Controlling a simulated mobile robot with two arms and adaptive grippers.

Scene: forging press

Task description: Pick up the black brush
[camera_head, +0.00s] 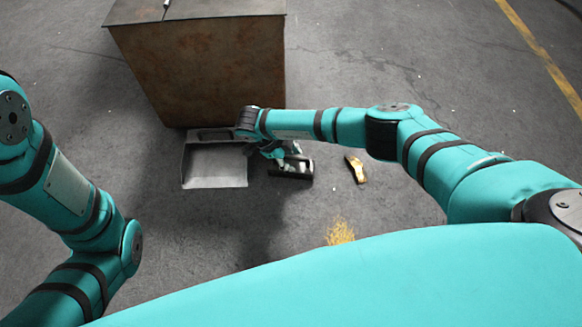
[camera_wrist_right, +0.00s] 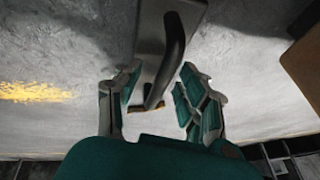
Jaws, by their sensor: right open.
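My right gripper (camera_wrist_right: 160,78) is open there, one finger on each side of the brush. I cannot tell whether either finger touches it. My left arm shows at the left of the head view, but its gripper is out of view.
A grey dustpan (camera_head: 216,166) lies left of the brush. Behind them stands a rusty metal box (camera_head: 215,68). A small yellow-and-dark object (camera_head: 356,169) lies to the right, and a yellow patch (camera_head: 340,232) is nearer. The floor between is clear.

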